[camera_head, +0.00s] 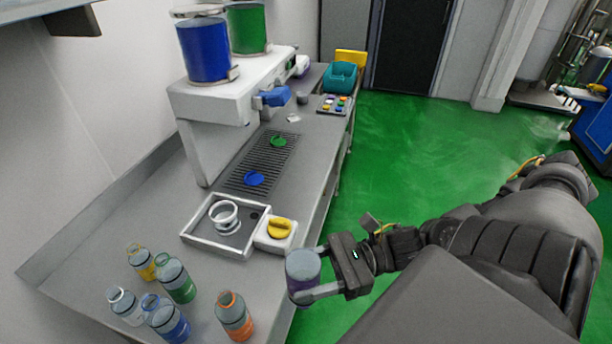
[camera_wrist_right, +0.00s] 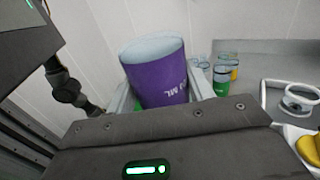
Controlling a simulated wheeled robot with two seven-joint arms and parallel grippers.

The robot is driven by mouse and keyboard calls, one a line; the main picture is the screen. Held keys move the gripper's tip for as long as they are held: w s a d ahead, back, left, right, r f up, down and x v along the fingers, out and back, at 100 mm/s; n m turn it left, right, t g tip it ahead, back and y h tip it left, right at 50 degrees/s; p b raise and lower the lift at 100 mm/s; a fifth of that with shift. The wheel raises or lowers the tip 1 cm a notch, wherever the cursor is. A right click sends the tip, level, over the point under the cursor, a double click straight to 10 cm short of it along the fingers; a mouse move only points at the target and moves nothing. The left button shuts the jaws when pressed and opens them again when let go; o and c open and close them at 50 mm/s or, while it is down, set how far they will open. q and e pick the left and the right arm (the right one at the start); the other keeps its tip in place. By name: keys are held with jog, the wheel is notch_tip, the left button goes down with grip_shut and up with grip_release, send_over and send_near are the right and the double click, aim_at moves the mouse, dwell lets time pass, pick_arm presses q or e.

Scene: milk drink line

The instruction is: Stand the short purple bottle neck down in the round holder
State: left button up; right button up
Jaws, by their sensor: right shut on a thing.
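My right gripper (camera_head: 318,273) is shut on the short purple bottle (camera_head: 303,277), near the front edge of the counter. The bottle's broad, flat grey end faces up and its neck is out of sight. In the right wrist view the purple bottle (camera_wrist_right: 160,82) fills the space between the fingers, slightly tilted in the picture, with white lettering on its side. The round holder (camera_head: 224,216), a white ring, sits in a shallow metal tray (camera_head: 196,236), left of and farther back than the bottle. The holder also shows at the right of the wrist view (camera_wrist_right: 276,97). My left gripper is not in view.
A white box with a yellow knob (camera_head: 279,229) stands between the bottle and the tray. Several capped bottles, including a green one (camera_head: 176,281) and an orange one (camera_head: 234,317), stand at the near left. A dispensing machine (camera_head: 215,103) stands behind the tray.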

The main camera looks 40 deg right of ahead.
jog(key=shift+f, duration=0.1)
jog(key=w+d+f+m+t+h+b, duration=0.1)
jog(key=w+f+m+t+h+b, duration=0.6)
jog(key=w+f+b, duration=0.5)
jog(key=w+f+t, duration=0.1)
jog(key=w+f, duration=0.1)
jog(key=w, duration=0.2)
jog(key=shift+w+f+b, duration=0.25)
jog(key=shift+f+b, duration=0.05)
jog(key=shift+b, duration=0.05)
